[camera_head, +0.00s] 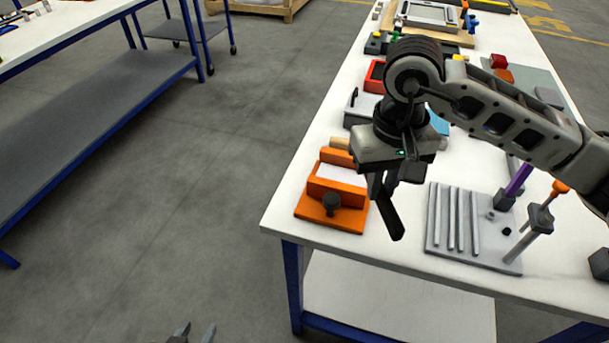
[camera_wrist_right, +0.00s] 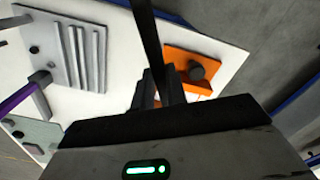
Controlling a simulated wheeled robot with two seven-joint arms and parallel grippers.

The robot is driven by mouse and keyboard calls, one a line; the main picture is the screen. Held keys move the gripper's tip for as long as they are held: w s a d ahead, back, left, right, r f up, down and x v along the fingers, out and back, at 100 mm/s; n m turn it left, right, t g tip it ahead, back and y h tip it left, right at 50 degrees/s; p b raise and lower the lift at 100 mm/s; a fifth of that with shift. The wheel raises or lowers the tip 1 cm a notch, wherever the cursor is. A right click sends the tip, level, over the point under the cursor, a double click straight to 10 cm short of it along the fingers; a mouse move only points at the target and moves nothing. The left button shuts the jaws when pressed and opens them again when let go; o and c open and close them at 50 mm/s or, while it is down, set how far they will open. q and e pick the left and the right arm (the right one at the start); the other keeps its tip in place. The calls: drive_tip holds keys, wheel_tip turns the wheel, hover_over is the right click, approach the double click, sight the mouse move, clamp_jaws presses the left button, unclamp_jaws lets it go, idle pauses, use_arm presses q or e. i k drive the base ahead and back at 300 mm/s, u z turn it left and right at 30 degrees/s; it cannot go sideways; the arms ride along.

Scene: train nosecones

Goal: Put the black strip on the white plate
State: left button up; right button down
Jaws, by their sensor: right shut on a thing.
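My right gripper (camera_head: 384,183) is shut on the black strip (camera_head: 392,218) and holds it over the table, between the orange fixture and the ridged plate. The strip hangs down at a tilt. In the right wrist view the strip (camera_wrist_right: 147,35) runs up from between the fingers (camera_wrist_right: 158,90). A flat white plate (camera_head: 341,175) lies in the orange fixture (camera_head: 330,214), to the left of the strip; the fingers mostly hide it in the wrist view. My left gripper (camera_head: 195,334) is at the bottom edge, fingertips apart, empty and away from the table.
A pale grey plate with several raised bars (camera_head: 456,222) lies at the right, with a purple post (camera_head: 518,180) and an orange-topped post (camera_head: 541,215) beside it. Red and grey fixtures stand farther back on the white table (camera_head: 300,222).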

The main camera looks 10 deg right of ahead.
sight(341, 178)
drive_tip(key=u, duration=3)
drive_tip(key=k, duration=1.05)
drive_tip(key=z, duration=1.15)
